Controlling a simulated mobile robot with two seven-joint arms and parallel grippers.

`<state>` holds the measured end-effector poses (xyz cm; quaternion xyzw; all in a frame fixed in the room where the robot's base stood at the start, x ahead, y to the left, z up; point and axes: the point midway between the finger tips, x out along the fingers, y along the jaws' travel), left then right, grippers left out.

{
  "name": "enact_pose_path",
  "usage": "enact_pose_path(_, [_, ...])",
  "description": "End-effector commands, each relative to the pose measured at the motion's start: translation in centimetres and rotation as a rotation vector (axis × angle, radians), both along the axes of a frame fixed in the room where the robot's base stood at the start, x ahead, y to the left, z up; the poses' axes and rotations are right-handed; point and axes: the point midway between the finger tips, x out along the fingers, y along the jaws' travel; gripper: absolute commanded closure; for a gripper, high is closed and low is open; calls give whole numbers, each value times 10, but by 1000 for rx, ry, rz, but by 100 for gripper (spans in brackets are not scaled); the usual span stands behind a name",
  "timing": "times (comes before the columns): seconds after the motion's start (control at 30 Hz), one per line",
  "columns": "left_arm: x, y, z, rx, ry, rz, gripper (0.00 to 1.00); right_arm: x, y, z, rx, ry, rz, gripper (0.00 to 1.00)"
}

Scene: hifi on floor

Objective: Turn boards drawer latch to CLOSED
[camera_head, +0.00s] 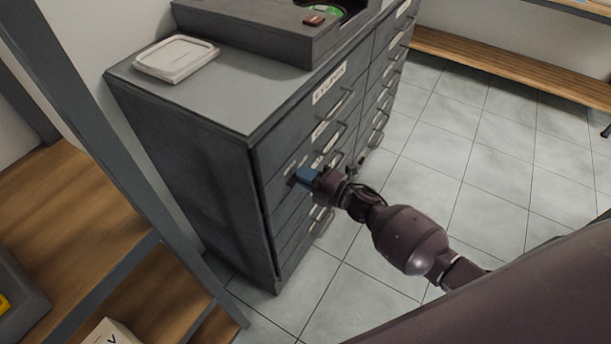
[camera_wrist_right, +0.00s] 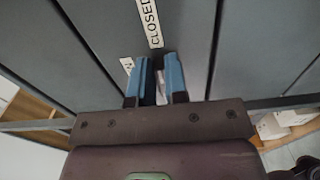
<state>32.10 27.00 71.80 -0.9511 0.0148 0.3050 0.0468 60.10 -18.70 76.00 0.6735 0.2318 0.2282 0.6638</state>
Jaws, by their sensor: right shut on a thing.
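The grey drawer cabinet (camera_head: 185,160) stands in the middle of the head view, with several drawers and pull handles on its front. My right gripper (camera_head: 302,177) is at the cabinet's front, on one of the middle drawers near its left end. In the right wrist view the blue fingers of my right gripper (camera_wrist_right: 160,75) point at the drawer front, just beside a white label reading CLOSED (camera_wrist_right: 150,22). The gripper is shut on a small part between the fingers, at the place of the latch. The latch is mostly hidden by the fingers. My left gripper is not in view.
A white lidded box (camera_head: 176,57) and a dark grey case (camera_head: 290,25) lie on the cabinet top. A wooden shelf unit (camera_head: 70,200) with grey posts stands close on the left. A wooden bench (camera_head: 510,70) is at the back right. The tiled floor (camera_head: 480,170) on the right is clear.

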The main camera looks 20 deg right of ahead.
Motion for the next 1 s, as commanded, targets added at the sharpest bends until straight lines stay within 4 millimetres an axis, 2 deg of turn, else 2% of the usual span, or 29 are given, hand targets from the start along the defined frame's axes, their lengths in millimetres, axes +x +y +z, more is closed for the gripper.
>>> enact_pose_path(0.13, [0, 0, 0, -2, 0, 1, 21, 1, -1, 1, 2, 0, -1, 100])
enact_pose_path(0.17, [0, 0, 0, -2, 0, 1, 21, 1, -1, 1, 2, 0, -1, 83])
enact_pose_path(0.3, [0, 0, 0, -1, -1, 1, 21, 1, 0, 1, 1, 0, -1, 62])
enact_pose_path(0.67, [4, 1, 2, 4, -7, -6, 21, -3, -3, 0, 0, 0, -1, 61])
enact_pose_path(0.77, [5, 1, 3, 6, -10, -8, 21, -11, -10, 0, -1, 1, -1, 61])
enact_pose_path(1.0, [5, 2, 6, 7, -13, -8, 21, -45, -35, 0, -1, 0, -1, 61])
